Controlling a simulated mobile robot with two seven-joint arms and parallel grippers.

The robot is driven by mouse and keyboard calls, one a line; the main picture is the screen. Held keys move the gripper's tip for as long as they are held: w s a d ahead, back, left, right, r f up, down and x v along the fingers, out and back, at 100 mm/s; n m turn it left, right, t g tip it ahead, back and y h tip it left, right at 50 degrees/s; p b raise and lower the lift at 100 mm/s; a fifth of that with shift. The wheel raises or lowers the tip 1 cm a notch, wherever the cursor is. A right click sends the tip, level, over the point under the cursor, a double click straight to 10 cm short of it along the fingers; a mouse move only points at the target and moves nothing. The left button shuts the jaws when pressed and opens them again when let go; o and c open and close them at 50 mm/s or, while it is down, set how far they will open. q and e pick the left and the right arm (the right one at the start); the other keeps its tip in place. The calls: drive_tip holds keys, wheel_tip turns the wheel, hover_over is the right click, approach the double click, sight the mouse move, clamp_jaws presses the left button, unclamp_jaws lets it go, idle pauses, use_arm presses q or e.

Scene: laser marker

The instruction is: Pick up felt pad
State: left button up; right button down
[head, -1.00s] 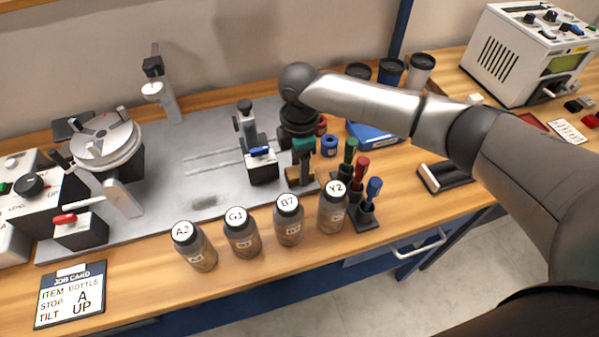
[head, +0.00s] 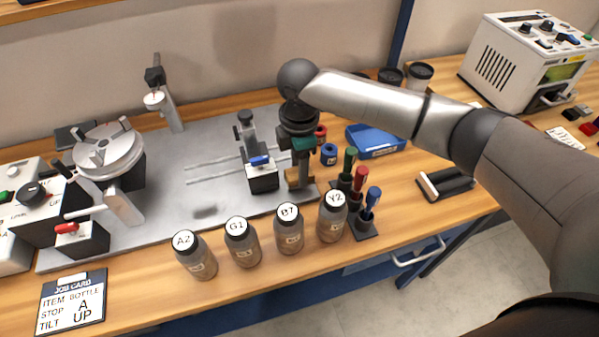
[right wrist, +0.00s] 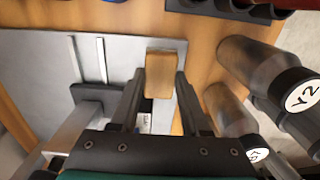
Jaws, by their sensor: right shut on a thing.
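The felt pad seems to be the small tan block (right wrist: 160,75) between my right fingertips in the right wrist view. My right gripper (right wrist: 160,85) is shut on it, with one dark finger along each side. In the head view the right gripper (head: 297,172) points down near the right end of the grey metal plate (head: 215,160), behind bottles B7 and Y2. The pad (head: 292,180) shows only partly there, low by the fingers. I cannot tell how far it is above the surface. My left gripper is not in view.
Bottles A2 (head: 196,257), G1 (head: 242,246), B7 (head: 289,234) and Y2 (head: 332,220) stand in front. A slide with a blue lever (head: 261,175) is just left of the gripper. Several coloured-handled tools (head: 361,203) stand to the right, with a blue tray (head: 375,145) behind.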

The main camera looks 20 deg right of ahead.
wheel_tip(320, 180, up, 17)
drive_tip(key=p, duration=0.3)
drive_tip(key=shift+r, duration=0.2)
